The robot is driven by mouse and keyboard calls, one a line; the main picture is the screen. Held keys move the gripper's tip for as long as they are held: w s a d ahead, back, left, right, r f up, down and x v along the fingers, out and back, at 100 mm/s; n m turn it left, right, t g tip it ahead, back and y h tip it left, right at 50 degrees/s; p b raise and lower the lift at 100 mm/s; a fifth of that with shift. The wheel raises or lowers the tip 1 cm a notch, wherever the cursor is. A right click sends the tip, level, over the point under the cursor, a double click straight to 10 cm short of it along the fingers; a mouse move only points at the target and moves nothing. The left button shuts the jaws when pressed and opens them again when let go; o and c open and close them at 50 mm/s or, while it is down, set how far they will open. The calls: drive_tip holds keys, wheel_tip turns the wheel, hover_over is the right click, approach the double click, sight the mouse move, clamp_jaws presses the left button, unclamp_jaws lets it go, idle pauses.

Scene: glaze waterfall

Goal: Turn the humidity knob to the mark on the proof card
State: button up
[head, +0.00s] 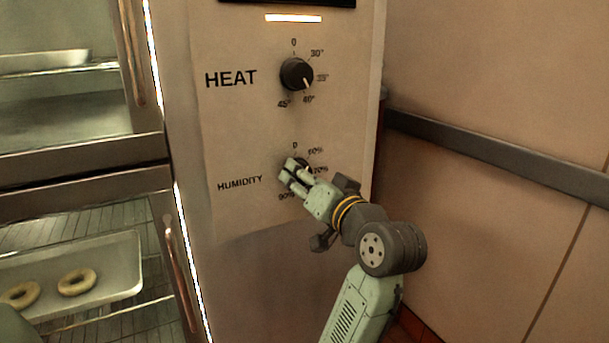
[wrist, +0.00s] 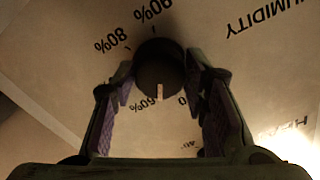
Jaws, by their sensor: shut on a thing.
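The black humidity knob (head: 304,164) is on the lower part of the pale control panel (head: 240,130), mostly hidden by my gripper (head: 290,171) in the head view. In the wrist view the round knob (wrist: 160,66) sits between the two fingers of my gripper (wrist: 159,80), which is shut on it. Its white pointer lies between the 0 and 60% labels in that upside-down view. I cannot make out a proof card in either view.
The heat knob (head: 297,74) is above, its pointer between 35° and 40°. At the left are glass-fronted cabinet doors with a long handle (head: 179,270) and a tray (head: 130,262) holding rings of dough. A dark rail (head: 500,155) runs along the right wall.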

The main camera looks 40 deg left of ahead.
drive_tip(key=m+p, duration=0.5)
drive_tip(key=m, duration=0.8)
drive_tip(key=shift+r+m, duration=0.15)
drive_tip(key=shift+m, duration=0.25)
idle(0.3)
drive_tip(key=o, duration=1.2)
drive_tip(key=shift+c, duration=0.2)
drive_tip(key=v, duration=0.7)
drive_tip(key=shift+d, duration=0.25)
